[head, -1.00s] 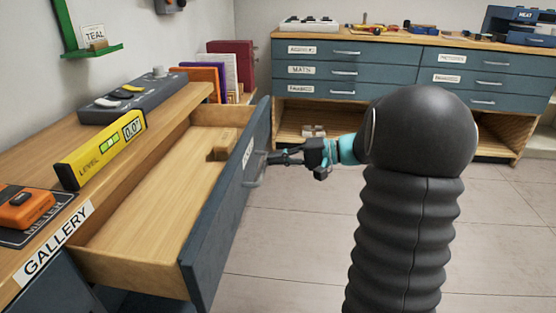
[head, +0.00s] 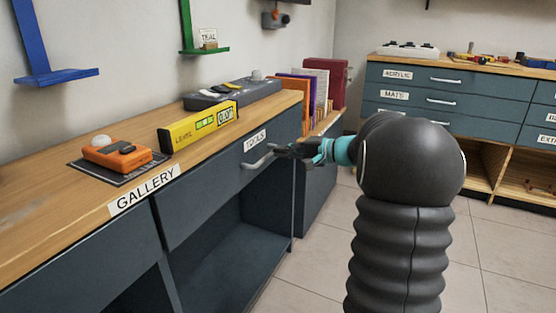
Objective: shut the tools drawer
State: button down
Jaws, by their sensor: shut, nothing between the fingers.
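The tools drawer (head: 212,185) is a dark blue-grey front under the counter, with a white TOOLS label and a metal bar handle (head: 256,161). Its front looks flush under the counter edge, and no drawer interior shows. My gripper (head: 279,151) is shut and empty. Its fingertips are at the right end of the handle; I cannot tell whether they touch it.
On the wooden counter (head: 55,223) are a yellow level (head: 198,127), an orange tool (head: 117,153) and a grey case (head: 232,93). Open shelf space lies below the drawer. Another drawer cabinet (head: 450,98) stands behind at right. Floor between is clear.

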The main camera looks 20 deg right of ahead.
jog(key=shift+w+a, duration=0.25)
jog(key=shift+w, duration=0.1)
jog(key=shift+a+r, duration=0.1)
jog(key=v, duration=1.4)
jog(key=shift+d, duration=0.2)
